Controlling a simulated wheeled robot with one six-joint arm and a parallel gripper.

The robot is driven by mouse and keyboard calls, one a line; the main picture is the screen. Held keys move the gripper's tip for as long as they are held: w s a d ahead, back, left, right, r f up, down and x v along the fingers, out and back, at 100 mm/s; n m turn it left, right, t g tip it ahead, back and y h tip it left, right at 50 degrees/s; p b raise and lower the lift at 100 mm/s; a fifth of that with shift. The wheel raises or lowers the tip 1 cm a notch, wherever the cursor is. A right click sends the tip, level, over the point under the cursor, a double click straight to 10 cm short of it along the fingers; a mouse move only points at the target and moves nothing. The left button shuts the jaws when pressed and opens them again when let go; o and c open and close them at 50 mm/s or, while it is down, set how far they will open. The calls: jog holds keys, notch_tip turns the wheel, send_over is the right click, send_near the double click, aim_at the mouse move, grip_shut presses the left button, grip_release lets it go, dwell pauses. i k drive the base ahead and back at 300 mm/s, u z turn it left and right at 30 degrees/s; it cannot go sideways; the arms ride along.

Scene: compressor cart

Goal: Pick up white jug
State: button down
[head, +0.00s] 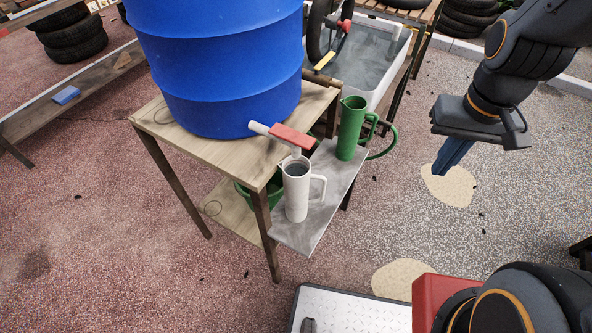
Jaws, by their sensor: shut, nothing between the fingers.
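The white jug (297,196) stands upright on a grey metal shelf (316,220) at the side of a wooden table. Its handle points right. A white spout with a red lever (291,137) sticks out from the blue barrel just above it; whether they touch is unclear. A green jug (351,128) stands behind it on the same shelf. My gripper (446,168) is at the upper right, above the ground and well apart from both jugs. Its blue fingers point down and are closed together with nothing in them.
The blue barrel (221,62) stands on the wooden table (166,131). A green bucket (243,190) sits below, partly hidden. A green hose (388,142) loops beside the green jug. The ground between shelf and gripper is clear.

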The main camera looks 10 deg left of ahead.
aim_at(297, 175)
jog(key=k, duration=0.65)
jog(key=u, duration=0.9)
jog(key=i, duration=0.5)
jog(key=z, duration=2.05)
jog(key=k, duration=1.45)
jog(key=u, duration=0.45)
